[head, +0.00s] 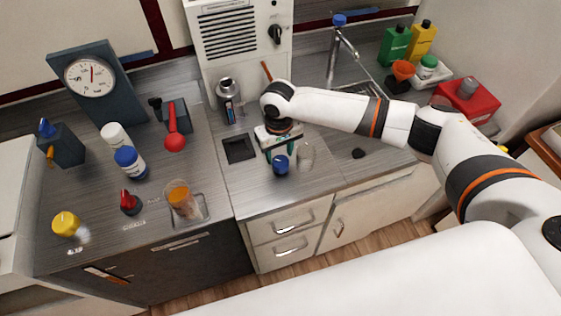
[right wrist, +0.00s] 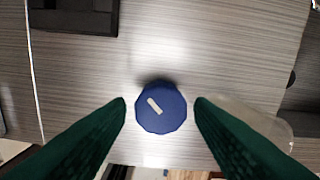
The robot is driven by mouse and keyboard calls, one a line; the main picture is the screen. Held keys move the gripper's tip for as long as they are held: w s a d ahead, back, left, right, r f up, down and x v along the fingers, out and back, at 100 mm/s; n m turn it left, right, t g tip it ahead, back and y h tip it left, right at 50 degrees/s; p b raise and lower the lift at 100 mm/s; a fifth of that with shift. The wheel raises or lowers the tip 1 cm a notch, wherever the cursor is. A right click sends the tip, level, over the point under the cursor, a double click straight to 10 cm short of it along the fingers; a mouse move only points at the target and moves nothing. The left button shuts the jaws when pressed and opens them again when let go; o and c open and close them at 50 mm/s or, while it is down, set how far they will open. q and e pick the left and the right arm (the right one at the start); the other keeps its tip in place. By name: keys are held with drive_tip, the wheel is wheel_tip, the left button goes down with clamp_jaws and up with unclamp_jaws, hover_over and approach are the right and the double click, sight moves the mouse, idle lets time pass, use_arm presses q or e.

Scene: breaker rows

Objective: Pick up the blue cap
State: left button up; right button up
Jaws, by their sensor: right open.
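The blue cap (head: 281,164) sits on the grey wood-grain counter in the middle of the head view. In the right wrist view the blue cap (right wrist: 161,107) shows from above, with a faceted rim and a pale bar mark on its top. My right gripper (head: 281,158) is just above the cap, pointing down. In the right wrist view its two green fingers (right wrist: 160,112) are open, one on each side of the cap, with small gaps visible between them and it. My left gripper is not in view.
A clear glass (head: 305,156) stands just right of the cap, close to the right finger. A black square tray (head: 239,149) lies to the left. The counter's front edge is near.

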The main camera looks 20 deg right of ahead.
sight(280, 160)
drive_tip(key=shift+s+f+p, duration=0.15)
drive_tip(key=shift+f+p, duration=0.2)
drive_tip(key=shift+f, duration=1.45)
drive_tip(key=c, duration=0.6)
wheel_tip(280, 160, up, 10)
drive_tip(key=shift+b, duration=0.95)
